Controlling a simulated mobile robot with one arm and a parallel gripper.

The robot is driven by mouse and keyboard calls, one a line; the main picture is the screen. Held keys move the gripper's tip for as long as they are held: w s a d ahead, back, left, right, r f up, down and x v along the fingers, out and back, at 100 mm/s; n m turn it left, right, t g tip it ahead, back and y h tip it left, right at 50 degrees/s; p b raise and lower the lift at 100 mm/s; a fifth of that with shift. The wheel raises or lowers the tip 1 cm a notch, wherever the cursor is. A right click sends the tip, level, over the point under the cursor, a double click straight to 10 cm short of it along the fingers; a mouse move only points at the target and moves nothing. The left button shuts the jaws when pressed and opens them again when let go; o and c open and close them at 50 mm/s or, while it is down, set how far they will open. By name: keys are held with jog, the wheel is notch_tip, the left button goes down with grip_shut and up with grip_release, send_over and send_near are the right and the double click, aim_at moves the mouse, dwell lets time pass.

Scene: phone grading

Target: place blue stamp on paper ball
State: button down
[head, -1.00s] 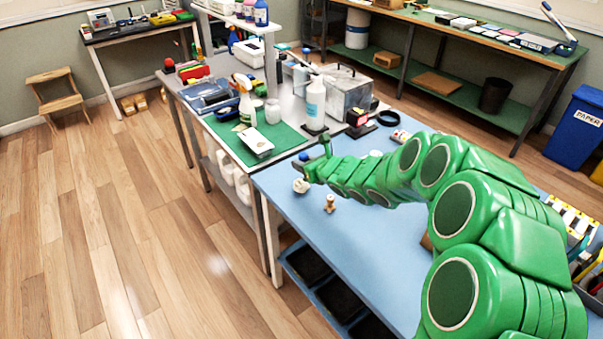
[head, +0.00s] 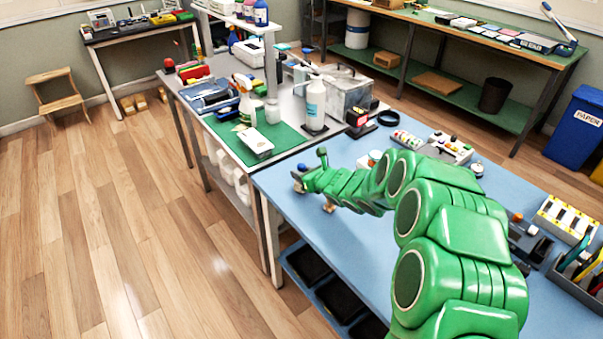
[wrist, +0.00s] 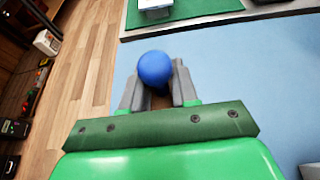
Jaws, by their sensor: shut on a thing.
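The blue stamp shows as a round blue knob (wrist: 155,68) between the fingers in the wrist view. My gripper (wrist: 158,90) is shut on it, and the stamp's lower part is mostly hidden. In the head view my gripper (head: 304,180) is low over the far left corner of the blue table. The paper ball is not visible in the wrist view.
A small wooden piece (head: 329,208) stands beside my arm on the blue table (head: 285,205), partly hidden. The table's left edge is close. A bench with a green mat (head: 285,138) and a bottle (head: 315,105) adjoins behind. The table's front left is clear.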

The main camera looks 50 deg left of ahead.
jog(key=c, duration=0.8)
grip_release()
jog(key=shift+f, duration=0.1)
jog(key=shift+c, duration=0.2)
jog(key=shift+d+r, duration=0.35)
jog(key=shift+d, duration=0.1)
jog(key=v, duration=1.1)
